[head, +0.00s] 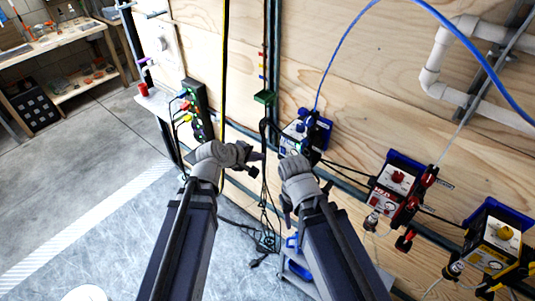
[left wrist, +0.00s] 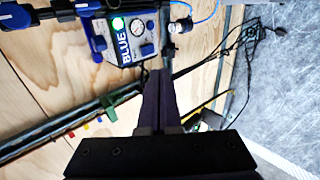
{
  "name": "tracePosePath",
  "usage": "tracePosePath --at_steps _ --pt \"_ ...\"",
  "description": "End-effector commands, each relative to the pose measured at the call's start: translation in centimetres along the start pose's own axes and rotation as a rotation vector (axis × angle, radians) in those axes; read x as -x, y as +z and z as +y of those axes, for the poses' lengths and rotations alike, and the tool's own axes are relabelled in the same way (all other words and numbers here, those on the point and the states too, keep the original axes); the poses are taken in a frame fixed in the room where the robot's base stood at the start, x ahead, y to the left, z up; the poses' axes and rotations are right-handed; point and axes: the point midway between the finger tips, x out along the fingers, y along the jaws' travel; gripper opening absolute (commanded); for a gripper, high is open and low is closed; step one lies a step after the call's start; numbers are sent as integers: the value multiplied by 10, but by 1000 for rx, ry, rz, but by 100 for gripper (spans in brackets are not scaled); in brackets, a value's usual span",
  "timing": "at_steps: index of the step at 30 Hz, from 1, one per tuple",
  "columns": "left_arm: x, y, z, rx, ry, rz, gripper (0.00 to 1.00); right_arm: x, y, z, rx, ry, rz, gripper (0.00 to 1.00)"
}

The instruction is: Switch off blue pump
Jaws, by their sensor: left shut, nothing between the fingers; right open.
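The blue pump (head: 308,134) is mounted on the plywood wall, beyond my two grippers in the head view. My left gripper (head: 256,168) is shut and empty, left of and below the pump. Its closed fingers (left wrist: 160,80) point towards the pump's lower edge in the left wrist view; I cannot tell whether they touch. My right gripper (head: 287,214) is open below the pump, partly hidden by its own wrist.
A red pump (head: 395,190) and a yellow pump (head: 492,240) hang further right. A power strip with coloured plugs (head: 196,108) is at left. Black cables (head: 264,195) hang between my arms. A blue hose (head: 345,45) arches above. The floor at left is clear.

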Motion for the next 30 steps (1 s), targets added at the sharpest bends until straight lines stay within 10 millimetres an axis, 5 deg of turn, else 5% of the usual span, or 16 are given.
tracePosePath --at_steps 14,21,30 --pt "-98 0 -3 -3 0 -2 0 -67 -4 -6 6 1 0 50" --pt "-113 0 24 -2 -1 -2 0 -55 -3 -5 6 1 0 50" --pt "-118 0 30 -1 0 -1 0 -55 -3 -5 6 1 0 50"
